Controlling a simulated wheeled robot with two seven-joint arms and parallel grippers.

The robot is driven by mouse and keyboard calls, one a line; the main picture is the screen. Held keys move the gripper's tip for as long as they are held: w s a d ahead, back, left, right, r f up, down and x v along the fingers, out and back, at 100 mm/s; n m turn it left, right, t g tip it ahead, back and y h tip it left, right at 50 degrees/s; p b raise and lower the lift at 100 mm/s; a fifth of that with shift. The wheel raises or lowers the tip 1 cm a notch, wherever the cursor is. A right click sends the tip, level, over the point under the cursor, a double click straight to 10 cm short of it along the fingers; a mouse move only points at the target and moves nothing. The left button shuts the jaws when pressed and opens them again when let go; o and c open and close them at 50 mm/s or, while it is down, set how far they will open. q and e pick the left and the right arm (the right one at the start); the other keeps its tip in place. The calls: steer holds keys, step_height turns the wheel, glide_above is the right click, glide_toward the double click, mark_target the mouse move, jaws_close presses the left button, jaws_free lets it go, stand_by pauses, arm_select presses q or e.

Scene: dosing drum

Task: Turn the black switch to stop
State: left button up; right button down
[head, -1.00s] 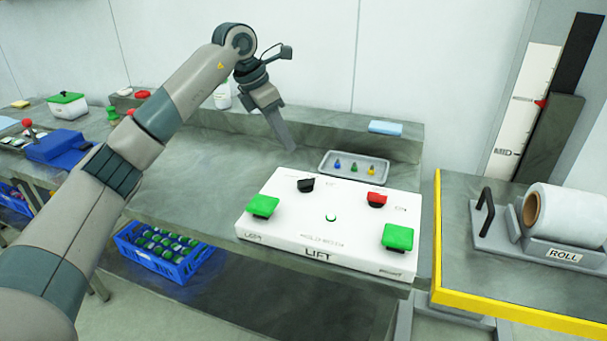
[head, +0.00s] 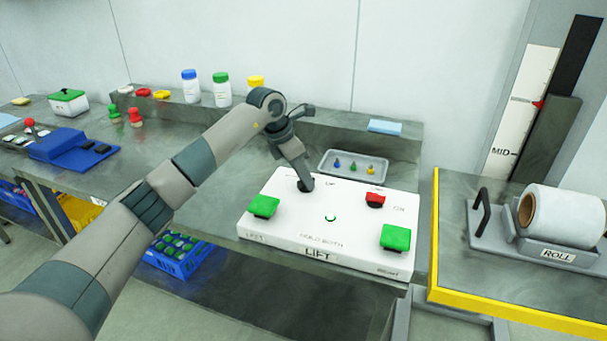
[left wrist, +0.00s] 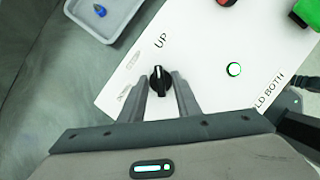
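The white lift panel (head: 285,228) lies on the bench in the head view. Its black switch (left wrist: 160,80) shows in the left wrist view, its white line pointing toward the top of that picture, near the word UP. In the head view the switch (head: 303,187) is mostly hidden behind the fingertips. My left gripper (head: 308,186) reaches down onto it from above. In the left wrist view the fingers (left wrist: 160,77) stand apart, one on each side of the knob, with a narrow gap visible; firm contact cannot be told. My right gripper is not in view.
The panel also carries a red switch (head: 375,199), a left green button (head: 264,206) and a right green button (head: 396,237). A grey tray (head: 378,169) with small coloured pieces lies behind it. A film roll (head: 565,215) stands on the yellow-edged table at right.

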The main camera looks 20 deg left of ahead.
arm_select(q)
jaws_close()
